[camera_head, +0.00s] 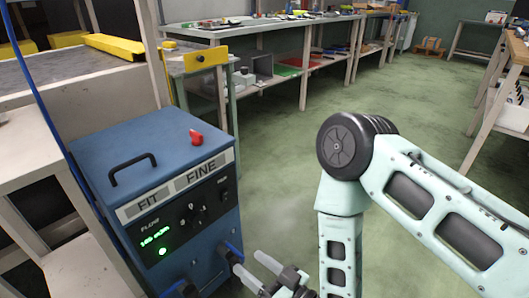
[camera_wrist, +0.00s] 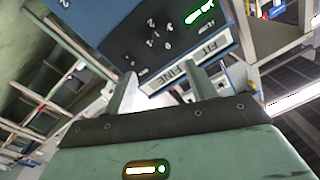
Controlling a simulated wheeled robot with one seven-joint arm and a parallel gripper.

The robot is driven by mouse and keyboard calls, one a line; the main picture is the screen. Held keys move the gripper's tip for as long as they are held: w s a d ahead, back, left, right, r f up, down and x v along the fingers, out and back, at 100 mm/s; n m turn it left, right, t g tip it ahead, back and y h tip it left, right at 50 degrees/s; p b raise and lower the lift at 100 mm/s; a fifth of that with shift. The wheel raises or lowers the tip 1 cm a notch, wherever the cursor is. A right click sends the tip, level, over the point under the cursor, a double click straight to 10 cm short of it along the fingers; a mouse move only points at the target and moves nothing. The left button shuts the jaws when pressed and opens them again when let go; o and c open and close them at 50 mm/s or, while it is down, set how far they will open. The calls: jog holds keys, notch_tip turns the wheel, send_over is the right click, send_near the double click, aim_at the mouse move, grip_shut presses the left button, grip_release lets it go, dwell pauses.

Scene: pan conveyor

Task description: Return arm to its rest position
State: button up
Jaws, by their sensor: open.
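My gripper (camera_head: 268,278) is at the bottom of the head view, close to the lower right front of a blue machine box. In the wrist view my gripper (camera_wrist: 160,85) shows two fingers spread apart with nothing held between them. My arm comes in from the right edge of the head view, bends at a dark round joint and runs down toward the gripper. The lower part of the arm is cut off by the frame.
The blue box (camera_head: 135,160) has a black handle, a lit green display and a red object (camera_head: 196,138) on top. It also shows in the wrist view (camera_wrist: 110,20). A long workbench (camera_head: 260,28) stands behind. Green floor (camera_head: 270,170) between box and arm is clear.

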jog(key=w+r+n+g+h, duration=0.3)
jog(key=r+g+h, duration=0.3)
jog(key=r, duration=0.1)
jog(key=s+d+r+m+g+h+p, duration=0.1)
jog(key=s+d+r+g+h, duration=0.55)
jog(key=s+d+r, duration=1)
notch_tip(320, 180, up, 28)
jog(key=w+t+h+p, duration=0.1)
jog(key=p, duration=2.9)
jog(key=shift+w+d+f, duration=0.2)
jog(key=shift+d+f, duration=0.05)
jog(key=shift+d, duration=0.15)
jog(key=shift+t+h, duration=0.25)
